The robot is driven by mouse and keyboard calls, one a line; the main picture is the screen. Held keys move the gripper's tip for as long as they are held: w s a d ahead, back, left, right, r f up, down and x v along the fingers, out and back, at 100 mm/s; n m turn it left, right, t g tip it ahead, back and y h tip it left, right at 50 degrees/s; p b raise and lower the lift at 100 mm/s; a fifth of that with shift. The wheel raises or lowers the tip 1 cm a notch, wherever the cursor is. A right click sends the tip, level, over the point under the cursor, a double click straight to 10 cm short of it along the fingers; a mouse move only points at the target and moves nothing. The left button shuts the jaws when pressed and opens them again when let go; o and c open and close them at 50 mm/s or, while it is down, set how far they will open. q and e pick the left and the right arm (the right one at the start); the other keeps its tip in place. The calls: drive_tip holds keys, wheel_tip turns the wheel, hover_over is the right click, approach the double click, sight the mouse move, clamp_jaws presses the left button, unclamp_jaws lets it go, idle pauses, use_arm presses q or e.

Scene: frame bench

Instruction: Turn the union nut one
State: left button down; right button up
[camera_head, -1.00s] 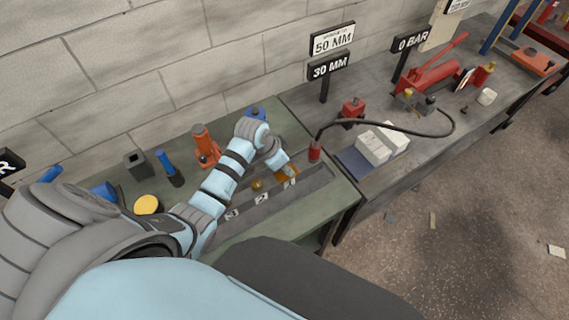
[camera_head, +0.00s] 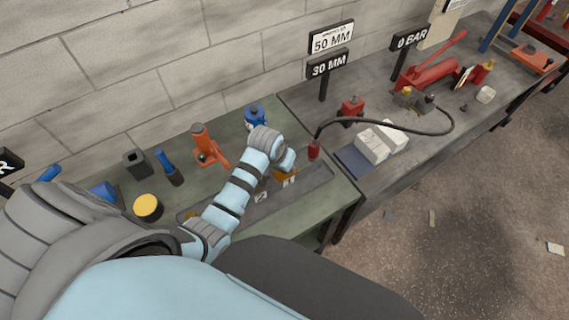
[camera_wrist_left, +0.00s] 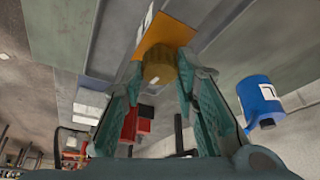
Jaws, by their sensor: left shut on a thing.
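The union nut one (camera_wrist_left: 161,72) is a round brass-coloured nut in the left wrist view, in front of an orange plate (camera_wrist_left: 163,36). My left gripper (camera_wrist_left: 163,76) is shut on it, with one teal finger on each side. In the head view, the orange plate (camera_head: 281,176) shows beside the label 1 (camera_head: 289,183), at the end of my left arm. My left fingers and the nut are mostly hidden there by my wrist. My right gripper is in neither view.
A label 2 (camera_head: 261,197) stands along the dark rail (camera_head: 313,186). A red cylinder (camera_head: 314,150) with a black hose stands just right of my wrist. A blue bottle-like thing (camera_head: 255,117) and an orange tool (camera_head: 206,148) stand behind my arm.

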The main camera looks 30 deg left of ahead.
use_arm(q)
drive_tip(key=c, duration=1.2)
unclamp_jaws()
drive_tip(key=shift+c, duration=0.2)
drive_tip(key=v, duration=1.2)
drive_tip(key=shift+s+f, duration=0.1)
